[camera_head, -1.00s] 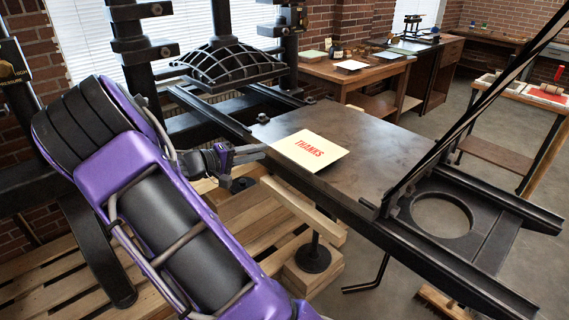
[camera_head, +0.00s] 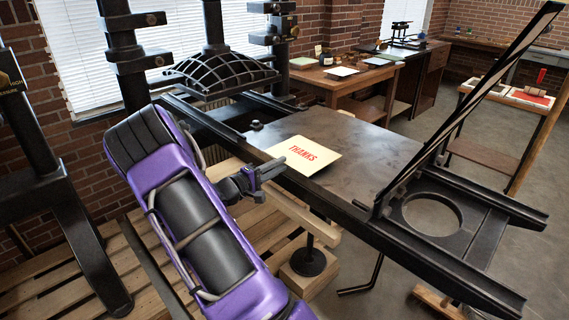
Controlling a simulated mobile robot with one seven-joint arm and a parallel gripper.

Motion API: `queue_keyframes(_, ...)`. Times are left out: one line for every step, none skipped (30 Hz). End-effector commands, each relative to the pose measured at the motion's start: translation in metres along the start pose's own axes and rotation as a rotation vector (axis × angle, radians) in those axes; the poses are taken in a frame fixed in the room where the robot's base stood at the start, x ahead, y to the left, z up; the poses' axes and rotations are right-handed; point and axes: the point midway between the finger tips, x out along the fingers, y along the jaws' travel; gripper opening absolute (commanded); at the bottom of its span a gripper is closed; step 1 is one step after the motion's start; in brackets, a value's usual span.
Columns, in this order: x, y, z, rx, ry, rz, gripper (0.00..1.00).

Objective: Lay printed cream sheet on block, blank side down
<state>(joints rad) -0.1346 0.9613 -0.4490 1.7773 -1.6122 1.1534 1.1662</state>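The cream sheet (camera_head: 318,158) lies on the dark flat block (camera_head: 365,150) of the large press, near its left edge. Red printed letters reading THANKS face up. The sheet looks flat, set at an angle to the block. My gripper (camera_head: 278,167) is at the sheet's near left edge, its tip overlapping that edge in the picture. Whether the fingers touch or hold the sheet cannot be told, and the gap between them is too small to make out.
Black rails (camera_head: 330,195) flank the block. A hinged frame (camera_head: 465,110) rises at right. A gridded domed press head (camera_head: 222,72) hangs behind the block. A wooden table (camera_head: 350,85) with papers stands behind. A pallet (camera_head: 75,270) lies below my arm.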

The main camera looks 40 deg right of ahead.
Motion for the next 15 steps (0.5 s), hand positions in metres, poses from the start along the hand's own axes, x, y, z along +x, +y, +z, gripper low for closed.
queue_keyframes(0.006,-0.005,0.000,0.002,-0.002,0.001,0.24)
queue_keyframes(0.009,-0.004,0.000,0.001,-0.002,0.001,0.24)
queue_keyframes(0.012,-0.004,0.000,0.001,-0.001,0.001,0.24)
queue_keyframes(0.014,-0.004,0.000,0.001,-0.001,0.000,0.24)
queue_keyframes(0.015,-0.004,0.000,0.001,0.000,0.000,0.24)
queue_keyframes(0.017,-0.003,0.000,0.000,0.000,0.000,0.24)
queue_keyframes(0.018,-0.003,0.000,0.000,0.000,0.000,0.24)
queue_keyframes(0.019,-0.002,0.000,0.000,0.000,0.000,0.24)
queue_keyframes(0.020,-0.002,0.000,0.000,0.000,0.001,0.24)
queue_keyframes(0.021,-0.002,0.000,0.000,0.000,0.001,0.24)
queue_keyframes(0.021,-0.001,0.000,0.000,0.000,0.001,0.24)
queue_keyframes(0.021,-0.001,0.000,0.000,0.000,0.001,0.24)
queue_keyframes(0.021,-0.001,0.000,0.000,0.000,0.001,0.24)
queue_keyframes(0.021,-0.001,0.000,0.000,0.000,0.000,0.24)
queue_keyframes(0.021,-0.001,0.000,0.000,0.000,0.000,0.24)
